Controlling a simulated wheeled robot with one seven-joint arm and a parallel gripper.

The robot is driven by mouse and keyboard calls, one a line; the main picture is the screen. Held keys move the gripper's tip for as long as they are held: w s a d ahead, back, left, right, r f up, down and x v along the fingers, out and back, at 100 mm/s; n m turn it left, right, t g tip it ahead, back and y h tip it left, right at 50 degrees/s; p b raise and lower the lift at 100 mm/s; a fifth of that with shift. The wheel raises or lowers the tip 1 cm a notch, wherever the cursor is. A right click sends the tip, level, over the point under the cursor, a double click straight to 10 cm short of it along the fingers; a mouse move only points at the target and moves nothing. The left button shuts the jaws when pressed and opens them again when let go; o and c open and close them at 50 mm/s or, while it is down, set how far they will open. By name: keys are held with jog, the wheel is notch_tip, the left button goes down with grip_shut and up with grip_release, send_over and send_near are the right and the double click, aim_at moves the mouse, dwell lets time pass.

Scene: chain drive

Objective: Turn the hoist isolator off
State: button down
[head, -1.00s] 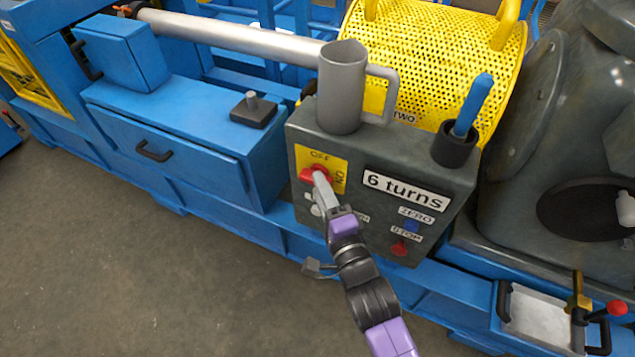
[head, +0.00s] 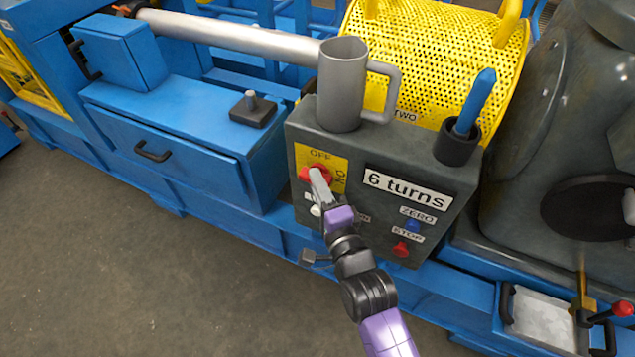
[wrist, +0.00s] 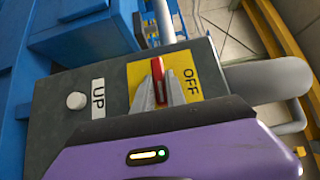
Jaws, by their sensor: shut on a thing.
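The isolator is a red knob (head: 304,174) on a yellow plate (head: 331,160) on the grey control box (head: 420,165). OFF is printed at the plate's top and ON at its right side. My gripper (head: 318,177) reaches the knob from the front. In the wrist view, the grey fingers of my gripper (wrist: 159,92) are shut on the red knob (wrist: 157,68). The knob's bar lies about crosswise to the direction of the OFF mark (wrist: 191,83), along the plate's left-right line. The ON mark is hidden in the wrist view.
A grey mug (head: 342,85) and a blue-handled tool (head: 474,105) in a black cup stand on the box. Below the isolator is a white button (head: 315,211); blue (head: 411,225) and red (head: 401,248) buttons sit to the right. Floor is open at lower left.

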jog(key=shift+r+p, duration=0.1)
jog(key=shift+p, duration=0.25)
jog(key=g+p, duration=0.1)
jog(key=p, duration=0.2)
jog(key=shift+r+n, duration=0.35)
jog(key=shift+n, duration=0.05)
jog(key=p, duration=0.2)
jog(key=n+g+h+p, duration=0.1)
jog(key=p, duration=0.1)
jog(key=shift+r+p, duration=0.25)
jog(key=shift+p, duration=0.15)
jog(key=n+g+h+p, duration=0.2)
jog(key=p, duration=0.3)
jog(key=shift+w+a+n+h+p, duration=0.1)
jog(key=shift+n+h+p, duration=0.2)
jog(key=n+h, duration=0.1)
jog(key=g+h+p, duration=0.1)
jog(key=n+g+h+p, duration=0.1)
jog(key=shift+w+a+n, duration=0.1)
jog(key=shift+a+n, duration=0.15)
jog(key=shift+n, duration=0.05)
jog(key=n+g+h, duration=0.1)
jog(key=h, duration=0.1)
jog(key=n+h, duration=0.1)
jog(key=h, duration=0.1)
jog(key=shift+a+f+g, duration=0.15)
jog(key=shift+f+g, duration=0.05)
jog(key=shift+g, duration=0.2)
